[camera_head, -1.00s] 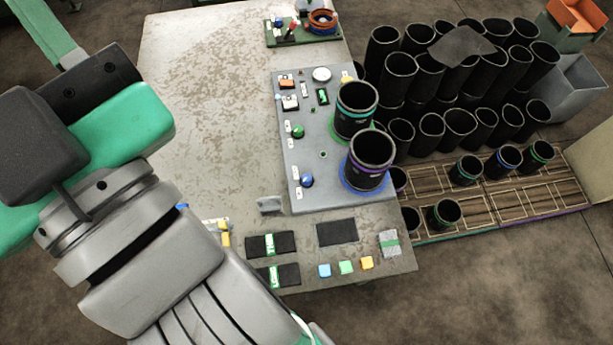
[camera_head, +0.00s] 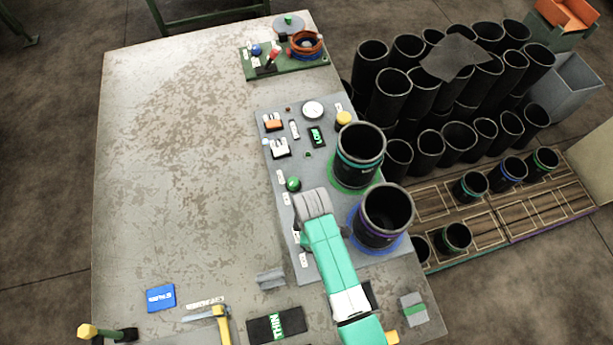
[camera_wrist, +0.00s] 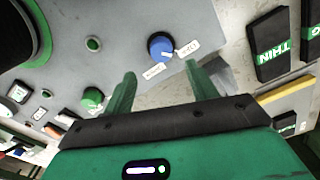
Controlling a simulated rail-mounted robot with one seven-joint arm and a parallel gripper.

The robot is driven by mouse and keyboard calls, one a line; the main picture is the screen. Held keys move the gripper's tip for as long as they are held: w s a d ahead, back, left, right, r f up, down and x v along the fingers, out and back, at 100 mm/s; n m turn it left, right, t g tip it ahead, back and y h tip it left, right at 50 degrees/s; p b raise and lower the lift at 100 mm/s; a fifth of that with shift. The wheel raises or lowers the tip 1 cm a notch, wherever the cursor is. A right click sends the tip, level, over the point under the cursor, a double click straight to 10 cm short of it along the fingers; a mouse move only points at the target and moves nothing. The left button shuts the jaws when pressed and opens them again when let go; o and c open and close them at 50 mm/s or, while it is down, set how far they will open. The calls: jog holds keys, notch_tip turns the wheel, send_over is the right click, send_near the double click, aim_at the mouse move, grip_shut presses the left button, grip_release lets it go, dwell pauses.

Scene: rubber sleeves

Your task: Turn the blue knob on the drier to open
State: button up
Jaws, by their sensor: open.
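The drier is a grey panel (camera_head: 327,185) with knobs, gauges and two black sleeves standing on it. In the wrist view its blue knob (camera_wrist: 161,46) sits ahead of my gripper (camera_wrist: 163,88), roughly between the lines of the two fingers. The fingers are open with nothing between them, and the knob appears apart from them. White labels (camera_wrist: 188,49) lie beside the knob; their text is too small to read surely. In the head view my arm hides the blue knob and the fingers.
A green knob (camera_head: 293,184) is on the same panel. Black sleeves stand in a green ring (camera_head: 358,155) and a blue ring (camera_head: 383,215), the latter close beside my arm.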

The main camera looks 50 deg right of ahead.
notch_tip(320, 180, down, 8)
jog(key=shift+s+a+r+b, duration=0.1)
jog(key=shift+a+r+b, duration=0.05)
jog(key=shift+b, duration=0.45)
jog(key=c, duration=1)
